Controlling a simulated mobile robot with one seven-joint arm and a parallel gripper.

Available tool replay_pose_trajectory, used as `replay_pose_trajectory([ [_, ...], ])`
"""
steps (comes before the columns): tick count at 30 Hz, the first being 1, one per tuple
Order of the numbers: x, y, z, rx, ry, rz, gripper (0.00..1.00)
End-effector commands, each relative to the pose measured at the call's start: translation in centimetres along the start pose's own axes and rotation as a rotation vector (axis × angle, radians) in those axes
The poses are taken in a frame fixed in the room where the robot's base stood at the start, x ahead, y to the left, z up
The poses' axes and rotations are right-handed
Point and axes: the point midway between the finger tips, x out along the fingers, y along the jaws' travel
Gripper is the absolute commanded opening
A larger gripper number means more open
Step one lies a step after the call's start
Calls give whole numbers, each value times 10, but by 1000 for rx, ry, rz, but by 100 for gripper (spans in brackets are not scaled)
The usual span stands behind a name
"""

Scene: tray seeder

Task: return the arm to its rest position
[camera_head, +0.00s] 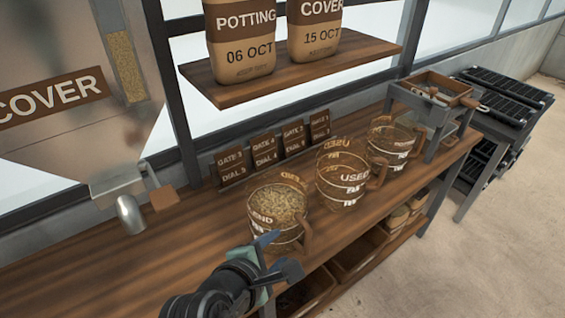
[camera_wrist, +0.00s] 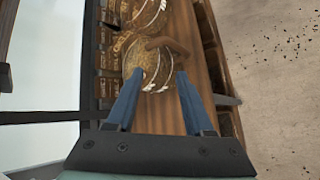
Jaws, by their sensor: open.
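That container stands upright on the wooden bench and holds a light grainy mix. In the wrist view my gripper (camera_wrist: 161,76) shows two blue fingers spread apart with nothing between them. The BLEND container (camera_wrist: 143,62) lies just beyond the fingertips there, its handle beyond the gap. I cannot tell whether a finger touches it.
Two clear USED containers, a middle one (camera_head: 341,182) and a right one (camera_head: 391,147), stand farther along the bench (camera_head: 85,265). The COVER hopper (camera_head: 75,75) is at left, with its metal spout (camera_head: 130,214) over the bench. A shelf (camera_head: 290,72) with bags hangs above.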

Motion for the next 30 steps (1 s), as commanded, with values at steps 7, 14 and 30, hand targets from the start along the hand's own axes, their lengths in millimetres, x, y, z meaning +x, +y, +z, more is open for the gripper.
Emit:
replay_pose_trajectory([
  [7,-62,147,60,701,180,439,52],
  [14,-179,249,142,1298,571,854,52],
  [30,-345,284,227,1689,1291,1190,52],
])
